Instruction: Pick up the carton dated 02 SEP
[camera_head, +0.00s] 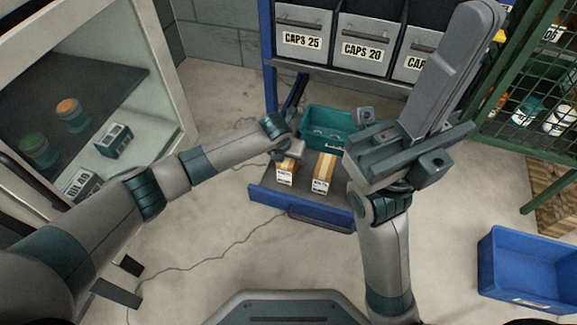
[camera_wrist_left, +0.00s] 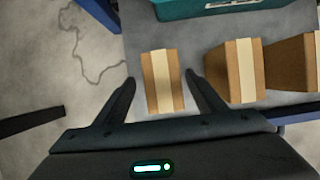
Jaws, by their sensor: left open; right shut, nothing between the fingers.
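Several brown cartons with pale tape stand in the open drawer. The leftmost carton (camera_head: 285,176) is under my left gripper (camera_head: 290,150); its white label's date is too small to read. In the left wrist view my left gripper (camera_wrist_left: 161,79) is open, with one finger on each side of this carton (camera_wrist_left: 162,93). The middle carton (camera_head: 322,178) also has an unreadable label; it shows right of the fingers (camera_wrist_left: 236,70). A third carton (camera_wrist_left: 298,62) is hidden behind my right arm in the head view. My right gripper (camera_head: 476,18) is shut and empty, raised high on the right.
A teal bin (camera_head: 330,130) sits behind the cartons in the blue-fronted drawer (camera_head: 300,208). Grey CAPS bins (camera_head: 303,38) stand above. A blue crate (camera_head: 530,270) is at the right, a green mesh cage (camera_head: 520,95) behind it. A pale cabinet (camera_head: 160,75) stands left.

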